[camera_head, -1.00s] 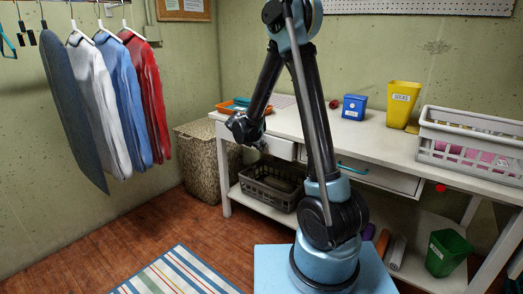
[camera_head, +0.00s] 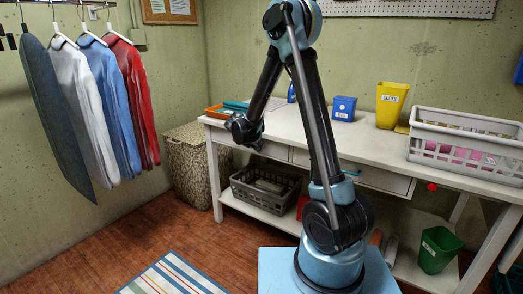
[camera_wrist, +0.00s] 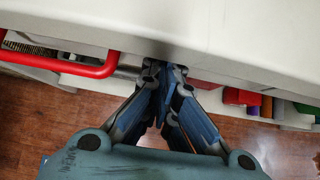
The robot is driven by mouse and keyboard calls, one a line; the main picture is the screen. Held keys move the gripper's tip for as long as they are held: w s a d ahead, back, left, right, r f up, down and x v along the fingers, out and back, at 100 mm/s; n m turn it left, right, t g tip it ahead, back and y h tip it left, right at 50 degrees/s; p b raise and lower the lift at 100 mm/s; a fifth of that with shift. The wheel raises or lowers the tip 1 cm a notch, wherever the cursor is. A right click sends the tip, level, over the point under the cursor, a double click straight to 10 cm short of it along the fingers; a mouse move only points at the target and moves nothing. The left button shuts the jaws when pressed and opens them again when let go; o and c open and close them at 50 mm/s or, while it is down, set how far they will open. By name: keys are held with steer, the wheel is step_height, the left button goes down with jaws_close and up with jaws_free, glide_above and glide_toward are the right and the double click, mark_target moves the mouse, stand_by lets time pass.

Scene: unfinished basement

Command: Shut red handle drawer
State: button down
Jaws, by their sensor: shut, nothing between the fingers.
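The red handle (camera_wrist: 75,66) shows at the left of the wrist view, below a broad white surface. In the head view, a white drawer front (camera_head: 276,151) lies under the left part of the table top; its handle is hidden there by my arm. How far the drawer stands open is unclear. My gripper (camera_wrist: 165,68) is shut and empty, its fingertips at the white edge, right of the red handle and apart from it. In the head view my gripper (camera_head: 246,132) is in front of the table's left part. Contact with the white edge cannot be told.
The white table (camera_head: 372,152) bears a blue bin (camera_head: 344,109), yellow bin (camera_head: 391,104) and grey crate (camera_head: 465,148). A drawer with a teal handle (camera_head: 350,172) is to the right. A grey basket (camera_head: 265,187) is below, a hamper (camera_head: 188,165) at the left.

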steer(key=shift+w, duration=0.15)
steer(key=s+a+f+v, duration=0.1)
steer(key=s+f+v, duration=0.1)
steer(key=v, duration=1.1)
steer(key=s+d+r+m+g+y, duration=0.1)
steer(key=s+d+r+m+g, duration=0.1)
steer(key=s+d+m, duration=0.7)
steer(key=s+d+r+m+g+y, duration=0.15)
steer(key=s+d+m, duration=0.35)
steer(key=d, duration=0.6)
steer(key=s+d+f+m, duration=0.2)
steer(key=s+m, duration=0.3)
steer(key=s, duration=0.2)
steer(key=s+d+f+m+g+y, duration=0.1)
steer(key=s+d+f+m, duration=0.1)
steer(key=s+m, duration=0.3)
steer(key=s+d+f+m+g+y, duration=0.1)
steer(key=s+m, duration=0.4)
steer(key=s, duration=0.5)
steer(key=shift+s+d+f, duration=0.4)
steer(key=shift+f, duration=0.45)
